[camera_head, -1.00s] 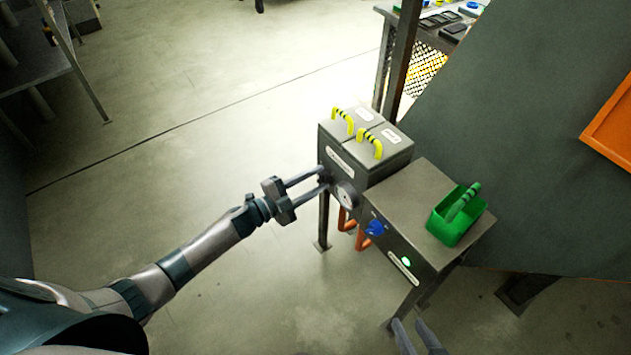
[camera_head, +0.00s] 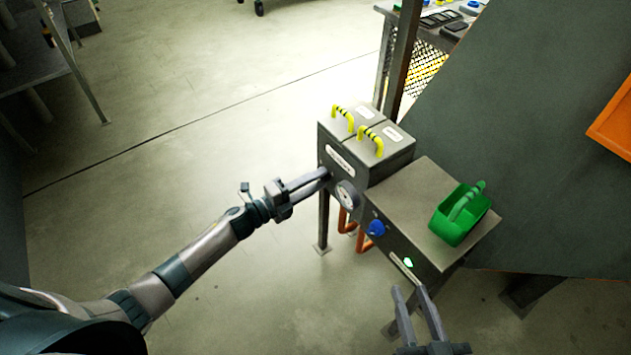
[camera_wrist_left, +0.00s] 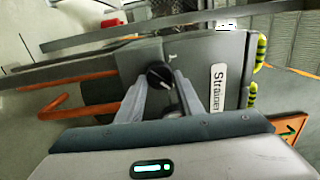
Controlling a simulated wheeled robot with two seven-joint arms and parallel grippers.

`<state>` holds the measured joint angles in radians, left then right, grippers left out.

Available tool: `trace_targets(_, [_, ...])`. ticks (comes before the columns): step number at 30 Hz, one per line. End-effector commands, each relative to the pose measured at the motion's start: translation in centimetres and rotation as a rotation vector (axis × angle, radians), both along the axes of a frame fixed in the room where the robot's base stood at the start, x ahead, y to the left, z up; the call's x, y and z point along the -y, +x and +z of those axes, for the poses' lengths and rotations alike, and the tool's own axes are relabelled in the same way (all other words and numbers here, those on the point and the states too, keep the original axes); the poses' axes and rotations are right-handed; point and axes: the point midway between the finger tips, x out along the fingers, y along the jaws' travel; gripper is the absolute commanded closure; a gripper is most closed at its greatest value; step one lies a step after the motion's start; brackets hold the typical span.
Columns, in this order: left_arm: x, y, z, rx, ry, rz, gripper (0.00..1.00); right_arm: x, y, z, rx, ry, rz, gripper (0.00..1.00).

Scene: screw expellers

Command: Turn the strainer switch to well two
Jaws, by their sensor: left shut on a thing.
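The strainer box (camera_head: 360,178) is a grey two-lidded box on legs. Its front bears a white label (camera_head: 341,161), which reads "Strainer" in the left wrist view (camera_wrist_left: 218,88). The strainer switch (camera_wrist_left: 159,76) is a round black knob with a pale mark, beside that label. My left gripper (camera_head: 326,174) is shut on the knob, with one finger on each side of it in the left wrist view (camera_wrist_left: 161,88). My right gripper (camera_head: 411,291) is open and empty in front of the neighbouring cabinet.
A round gauge (camera_head: 346,195) sits just right of the left fingertips. The grey cabinet (camera_head: 415,190) carries a blue knob (camera_head: 376,228), a lit green button (camera_head: 408,262) and a green scoop-like container (camera_head: 460,222). Yellow-black handles (camera_head: 370,141) top the strainer box. Orange pipes (camera_head: 366,242) run below.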

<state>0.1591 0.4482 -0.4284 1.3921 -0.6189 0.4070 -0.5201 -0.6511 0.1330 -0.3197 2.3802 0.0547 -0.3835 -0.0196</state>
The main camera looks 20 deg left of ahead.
Motion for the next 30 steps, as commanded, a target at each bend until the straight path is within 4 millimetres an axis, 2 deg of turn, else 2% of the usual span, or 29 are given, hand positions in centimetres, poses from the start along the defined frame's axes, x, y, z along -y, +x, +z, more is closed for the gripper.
trace_targets(8, [0.1, -0.1, -0.1, -0.001, 0.002, -0.002, 0.89, 0.0, 0.0, 0.0, 0.000, 0.000, 0.000, 0.69])
trace_targets(9, [0.1, -0.1, -0.1, -0.001, 0.002, -0.002, 0.62, 0.0, 0.0, 0.0, 0.000, 0.000, 0.000, 0.69])
trace_targets(11, [0.1, -0.1, -0.1, -0.001, 0.002, -0.001, 0.49, 0.0, 0.0, 0.0, 0.000, -0.001, 0.000, 0.69])
trace_targets(23, [-0.1, -0.3, -0.1, -0.001, 0.001, 0.000, 0.49, 0.0, 0.0, 0.0, -0.001, 0.000, 0.000, 0.69])
trace_targets(30, [-1.5, -1.9, -0.1, -0.002, 0.000, 0.000, 0.49, 0.1, -0.1, -0.3, -0.024, -0.007, 0.001, 0.69])
